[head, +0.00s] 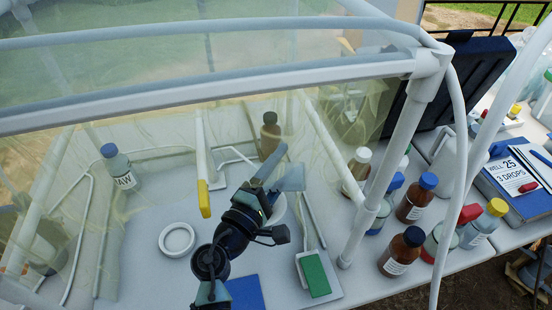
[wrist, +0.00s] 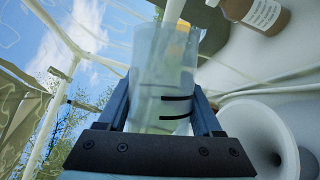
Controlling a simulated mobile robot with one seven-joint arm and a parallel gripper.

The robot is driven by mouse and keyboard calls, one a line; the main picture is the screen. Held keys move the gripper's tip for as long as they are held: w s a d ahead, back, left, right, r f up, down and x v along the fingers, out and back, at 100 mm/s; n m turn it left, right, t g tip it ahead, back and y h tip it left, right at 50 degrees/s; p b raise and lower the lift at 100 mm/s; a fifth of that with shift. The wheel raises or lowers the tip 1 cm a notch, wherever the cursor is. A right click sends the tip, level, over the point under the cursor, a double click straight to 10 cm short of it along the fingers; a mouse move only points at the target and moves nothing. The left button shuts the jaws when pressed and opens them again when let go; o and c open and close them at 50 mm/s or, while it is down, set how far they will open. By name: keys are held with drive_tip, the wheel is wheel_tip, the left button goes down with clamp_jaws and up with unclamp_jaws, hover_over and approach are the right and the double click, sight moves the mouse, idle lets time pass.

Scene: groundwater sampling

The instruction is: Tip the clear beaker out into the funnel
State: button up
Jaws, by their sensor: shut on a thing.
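My gripper (wrist: 165,98) is shut on the clear beaker (wrist: 163,60), which has two black marks on its wall. The wrist view is rolled, with sky at left and table at right, so the beaker looks tipped well over on its side. Whether liquid is left in it I cannot tell. The white funnel (wrist: 254,128), with a dark hole, is at the lower right of the wrist view. In the head view my gripper (head: 272,168) holds the beaker (head: 292,178) above the funnel (head: 279,207), which is partly hidden behind my arm.
A clear-walled tent with white tube framing (head: 386,160) encloses the work area. Several capped bottles (head: 410,205) stand at right.

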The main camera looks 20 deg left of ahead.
sight(304, 167)
drive_tip(key=d+m+g+y+p, duration=0.1)
drive_tip(key=m+p, duration=0.3)
drive_tip(key=d+m+g+y+p, duration=0.1)
drive_tip(key=d+m+g+p, duration=0.1)
drive_tip(key=m+p, duration=0.2)
drive_tip(key=d+r+m+g+y+p, duration=0.1)
drive_tip(key=m+p, duration=0.3)
drive_tip(key=p, duration=0.2)
drive_tip(key=shift+w+d+g, duration=0.2)
drive_tip(key=shift+w+g, duration=0.2)
drive_tip(key=shift+m+y+p, duration=0.5)
drive_tip(key=shift+m+p, duration=0.1)
drive_tip(key=shift+p, duration=0.25)
drive_tip(key=s+d+f, duration=0.1)
drive_tip(key=s+d, duration=0.3)
drive_tip(key=s, duration=0.5)
drive_tip(key=s+d+f, duration=0.1)
drive_tip(key=s+d, duration=0.4)
drive_tip(key=s, duration=0.3)
drive_tip(key=shift+s+d+f+m+h, duration=0.15)
drive_tip(key=shift+s+d+m+h, duration=0.1)
drive_tip(key=shift+s+m+h, duration=0.15)
